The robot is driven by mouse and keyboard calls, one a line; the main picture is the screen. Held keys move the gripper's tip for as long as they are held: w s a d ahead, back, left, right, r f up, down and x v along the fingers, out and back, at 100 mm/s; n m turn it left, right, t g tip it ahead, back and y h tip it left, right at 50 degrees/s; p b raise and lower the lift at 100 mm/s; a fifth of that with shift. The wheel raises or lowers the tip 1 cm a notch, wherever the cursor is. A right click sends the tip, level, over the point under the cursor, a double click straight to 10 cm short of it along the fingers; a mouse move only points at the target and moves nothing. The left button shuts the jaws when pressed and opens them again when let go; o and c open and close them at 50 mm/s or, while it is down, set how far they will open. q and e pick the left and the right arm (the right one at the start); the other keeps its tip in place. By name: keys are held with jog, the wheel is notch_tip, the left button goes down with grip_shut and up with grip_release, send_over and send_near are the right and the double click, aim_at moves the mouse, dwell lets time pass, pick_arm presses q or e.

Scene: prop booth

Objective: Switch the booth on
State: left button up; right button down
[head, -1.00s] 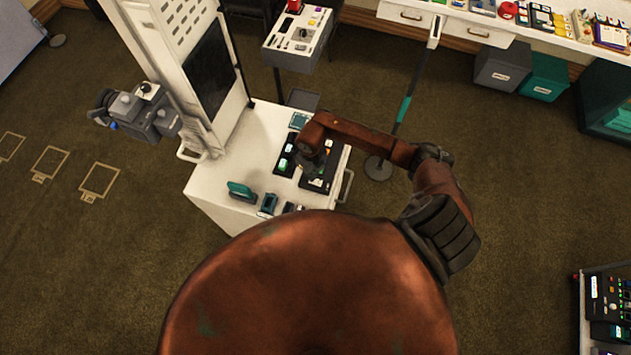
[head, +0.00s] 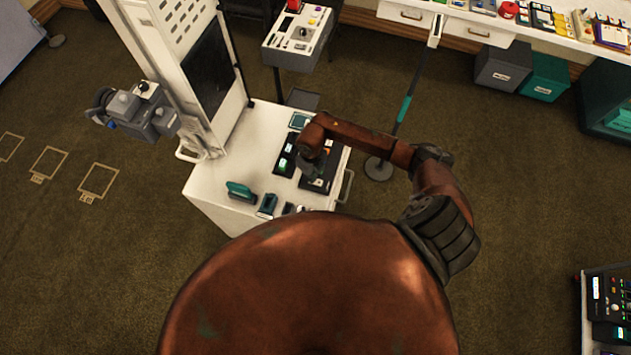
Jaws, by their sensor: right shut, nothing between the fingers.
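The booth is a tall white cabinet (head: 168,40) with a dark screen (head: 205,72) and a white counter (head: 225,185) at its foot. Black trays with small items, some lit green, lie on the counter. My right gripper (head: 312,172) points down over the dark tray (head: 318,186) at the counter's right side; its fingers are small and dark here and partly hidden by my arm, and it is shut and empty. I cannot tell whether it touches anything. A grey box with a black knob (head: 146,88) is fixed at the booth's left side. My left gripper is out of view.
A small panel stand (head: 298,32) with a red button is behind the booth. A thin pole on a round base (head: 379,170) stands right of the counter. A grey bin (head: 505,68) and a green bin (head: 545,77) sit under the back shelf.

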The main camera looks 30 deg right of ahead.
jog(key=shift+r, duration=0.1)
jog(key=shift+r+p, duration=2.45)
jog(key=shift+r, duration=1)
